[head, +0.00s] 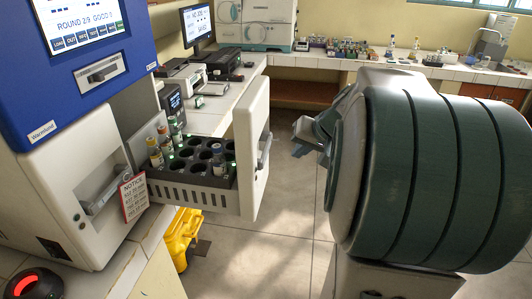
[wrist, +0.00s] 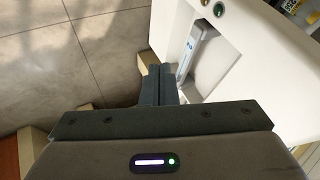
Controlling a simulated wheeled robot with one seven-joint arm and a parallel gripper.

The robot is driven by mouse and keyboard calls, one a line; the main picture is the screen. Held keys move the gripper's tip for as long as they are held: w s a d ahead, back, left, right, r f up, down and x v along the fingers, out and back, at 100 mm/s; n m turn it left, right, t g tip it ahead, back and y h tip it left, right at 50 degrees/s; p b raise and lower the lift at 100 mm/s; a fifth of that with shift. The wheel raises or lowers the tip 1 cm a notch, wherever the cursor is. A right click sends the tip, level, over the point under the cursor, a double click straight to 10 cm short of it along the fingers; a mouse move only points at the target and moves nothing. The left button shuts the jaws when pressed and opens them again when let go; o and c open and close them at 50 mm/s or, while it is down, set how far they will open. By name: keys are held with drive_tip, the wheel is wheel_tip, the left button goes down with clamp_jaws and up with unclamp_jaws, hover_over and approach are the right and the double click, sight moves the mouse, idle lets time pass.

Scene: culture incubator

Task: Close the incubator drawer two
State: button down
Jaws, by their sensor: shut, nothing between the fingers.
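The incubator is white with a blue top and screen (head: 85,22). One of its drawers stands pulled out, with a white front panel (head: 248,165) and a grey handle (head: 265,150). I cannot read a drawer number. My gripper (head: 303,138) is right of the drawer front, apart from it in the head view. In the wrist view its fingers (wrist: 158,85) are shut and empty, beside the white front (wrist: 245,75) and its handle (wrist: 198,52). Whether they touch the front is unclear.
A closed drawer front with a handle (head: 100,192) and a red notice sign (head: 133,196) is at the left. A yellow bin (head: 182,235) stands below the open drawer. Benches with equipment line the back.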

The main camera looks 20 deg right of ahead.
drive_tip(key=w+a+f+p, duration=0.2)
drive_tip(key=w+a+f, duration=0.2)
drive_tip(key=w+f, duration=0.1)
drive_tip(key=shift+w+a, duration=0.2)
drive_tip(key=shift+w, duration=0.2)
